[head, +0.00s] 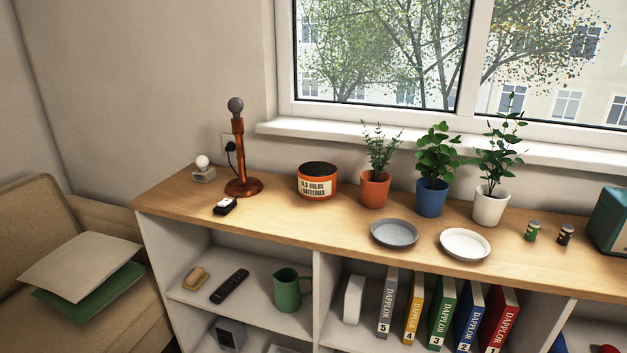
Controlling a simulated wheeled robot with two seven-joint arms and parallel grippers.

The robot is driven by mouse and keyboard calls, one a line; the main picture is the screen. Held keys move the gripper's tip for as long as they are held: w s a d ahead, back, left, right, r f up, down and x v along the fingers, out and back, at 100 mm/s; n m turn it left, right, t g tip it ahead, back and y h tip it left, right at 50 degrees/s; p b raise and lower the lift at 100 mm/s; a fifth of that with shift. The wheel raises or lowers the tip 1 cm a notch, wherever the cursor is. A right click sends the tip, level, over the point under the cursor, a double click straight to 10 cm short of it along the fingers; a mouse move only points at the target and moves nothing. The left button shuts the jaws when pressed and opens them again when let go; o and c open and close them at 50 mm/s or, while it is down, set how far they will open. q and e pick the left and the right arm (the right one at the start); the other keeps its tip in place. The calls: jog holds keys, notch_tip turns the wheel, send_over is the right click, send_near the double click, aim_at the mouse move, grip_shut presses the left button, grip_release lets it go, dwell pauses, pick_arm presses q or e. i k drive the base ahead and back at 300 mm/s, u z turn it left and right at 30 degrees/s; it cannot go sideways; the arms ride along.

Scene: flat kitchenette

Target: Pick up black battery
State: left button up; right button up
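An orange tub (317,188) with a dark top and a label reading "old bulbs batteries" stands on the same top, left of the plants. Neither of my grippers shows in the head view.
A teal box (611,222) stands right of the batteries. A white plate (465,244), a grey plate (394,233) and three potted plants, the nearest in a white pot (490,207), stand to the left. A lamp (238,150) stands farther left. The window sill runs behind.

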aim_at(563, 238)
jog(key=z, duration=1.5)
jog(key=k, duration=0.35)
jog(key=u, duration=0.95)
jog(key=i, duration=0.8)
jog(key=z, duration=0.35)
